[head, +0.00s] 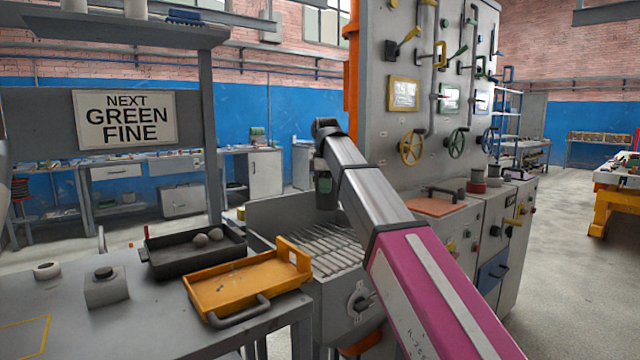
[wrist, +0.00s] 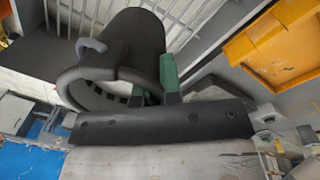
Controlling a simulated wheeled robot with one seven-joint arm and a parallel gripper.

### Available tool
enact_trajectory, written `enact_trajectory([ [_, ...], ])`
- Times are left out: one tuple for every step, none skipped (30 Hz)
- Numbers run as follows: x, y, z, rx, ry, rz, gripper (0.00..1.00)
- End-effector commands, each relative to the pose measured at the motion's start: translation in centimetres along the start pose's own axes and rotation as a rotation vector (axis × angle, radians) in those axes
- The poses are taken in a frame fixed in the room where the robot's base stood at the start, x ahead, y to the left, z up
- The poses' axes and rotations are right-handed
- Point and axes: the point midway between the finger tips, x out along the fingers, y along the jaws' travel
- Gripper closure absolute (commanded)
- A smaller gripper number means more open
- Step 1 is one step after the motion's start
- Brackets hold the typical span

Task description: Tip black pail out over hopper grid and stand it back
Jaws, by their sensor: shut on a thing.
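The black pail (wrist: 135,45) fills the upper middle of the wrist view, tilted, with its open mouth towards the lower left. My gripper (wrist: 163,82) has green fingers shut on the pail near its rim. In the head view the pail (head: 325,188) is a small dark shape above the hopper, partly hidden by my arm. The hopper grid (head: 322,243) is a set of pale bars in a grey box; its bars also show behind the pail in the wrist view (wrist: 195,18). I cannot tell what is inside the pail.
On the grey bench (head: 150,315) sit an orange tray (head: 235,290) and a black tray (head: 180,265) with two grey lumps, left of the hopper. A sign (head: 124,120) reads "NEXT GREEN FINE". A tall panel (head: 425,80) with valves stands right of the hopper.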

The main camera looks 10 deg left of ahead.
Motion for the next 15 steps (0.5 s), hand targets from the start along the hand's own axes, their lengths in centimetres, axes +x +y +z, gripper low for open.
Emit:
enact_trajectory([
  [0.0,0.0,0.0,0.001,0.000,0.000,1.00],
  [0.1,0.0,0.0,0.001,0.000,0.000,1.00],
  [0.1,0.0,0.0,0.001,0.000,0.000,1.00],
  [0.2,0.0,0.0,0.001,0.000,0.000,1.00],
  [0.3,-0.1,0.1,0.001,0.000,0.000,1.00],
  [0.5,-0.1,0.1,0.001,0.000,0.000,1.00],
  [0.6,-0.1,0.1,0.001,0.000,0.000,1.00],
  [0.8,-0.1,0.1,0.002,0.000,0.000,1.00],
  [1.0,-0.1,0.1,0.002,0.000,0.000,1.00],
  [1.2,-0.1,0.1,0.002,0.000,0.000,1.00],
  [1.5,-0.1,0.1,0.002,0.000,0.000,1.00],
  [1.8,-0.2,0.1,0.002,0.000,0.000,1.00],
  [2.1,-0.2,0.1,0.002,0.000,0.000,1.00],
  [2.4,-0.2,0.1,0.002,0.000,0.000,1.00],
  [2.7,-0.2,0.1,0.002,0.000,0.000,1.00],
])
